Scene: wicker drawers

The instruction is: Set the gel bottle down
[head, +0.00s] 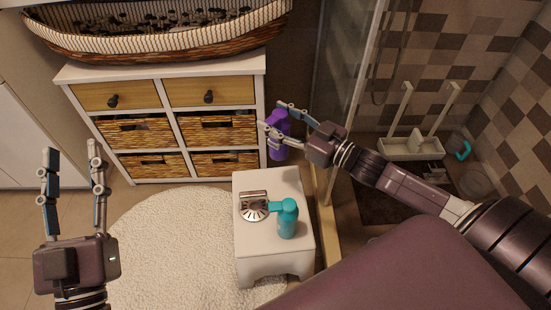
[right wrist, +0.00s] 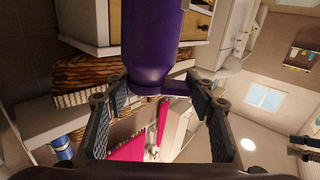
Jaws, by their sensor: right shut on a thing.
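The purple gel bottle (head: 279,147) is in my right gripper (head: 275,115), between the dresser's right side and the shower edge. In the right wrist view the gel bottle (right wrist: 152,40) fills the top middle, with its narrow end between the fingers of my right gripper (right wrist: 161,92). The fingers are shut on it. I cannot tell whether its base touches anything. My left gripper (head: 70,150) is open and empty at the left, above the floor.
A white stool (head: 262,182) holds a teal bottle (head: 288,220) and a round silver piece (head: 253,207). A white dresser (head: 165,68) with wicker drawers stands behind, topped by a long basket (head: 150,45). A round cream rug (head: 170,240) lies left of the stool. A white caddy (head: 410,150) is in the shower.

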